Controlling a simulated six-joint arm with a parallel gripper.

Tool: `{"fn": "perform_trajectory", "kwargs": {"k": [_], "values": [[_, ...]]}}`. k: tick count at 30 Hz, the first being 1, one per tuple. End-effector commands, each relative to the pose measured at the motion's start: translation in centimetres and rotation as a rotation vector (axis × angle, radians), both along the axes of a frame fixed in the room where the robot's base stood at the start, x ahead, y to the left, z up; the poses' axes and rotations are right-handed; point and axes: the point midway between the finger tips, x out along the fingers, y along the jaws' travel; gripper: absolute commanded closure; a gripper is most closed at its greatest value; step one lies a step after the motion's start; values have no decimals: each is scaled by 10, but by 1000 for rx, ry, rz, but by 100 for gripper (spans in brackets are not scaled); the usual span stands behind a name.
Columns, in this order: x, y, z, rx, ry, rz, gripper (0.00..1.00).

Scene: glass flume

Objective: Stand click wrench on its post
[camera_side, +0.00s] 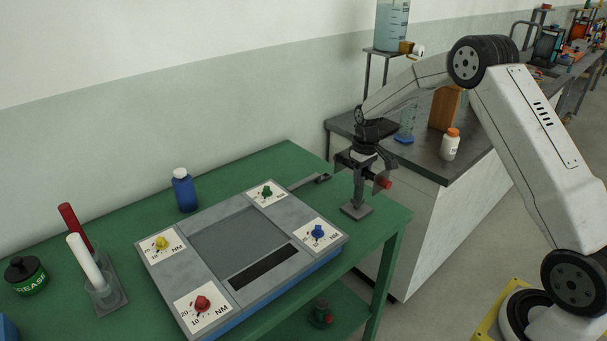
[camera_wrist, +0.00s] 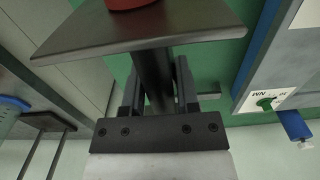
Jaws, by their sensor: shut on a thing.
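My gripper (camera_side: 364,163) is shut on a dark bar (camera_wrist: 155,80), which I take for the click wrench. The bar shows between the two fingers (camera_wrist: 158,88) in the wrist view. At its near end are a flat dark plate (camera_wrist: 140,32) and a red part, which also shows as a red end (camera_side: 386,183) in the side view. Below my gripper a short grey post with a square base (camera_side: 357,210) stands near the table's right edge. My gripper hides its top. I cannot tell whether the wrench touches it.
The green table (camera_side: 285,160) carries a grey unit (camera_side: 205,215) with several coloured knobs, left of the post. A grey bar (camera_side: 308,183) lies behind the post. A blue bottle (camera_side: 185,192) stands further left. A dark counter (camera_side: 425,160) with a white bottle (camera_side: 450,146) is at right.

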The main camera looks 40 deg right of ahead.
Motion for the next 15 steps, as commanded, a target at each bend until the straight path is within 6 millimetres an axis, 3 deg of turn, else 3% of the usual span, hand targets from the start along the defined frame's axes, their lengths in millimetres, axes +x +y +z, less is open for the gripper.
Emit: {"fn": "perform_trajectory", "kwargs": {"k": [15], "values": [[1, 0, -6, -1, -4, 0, 100]]}}
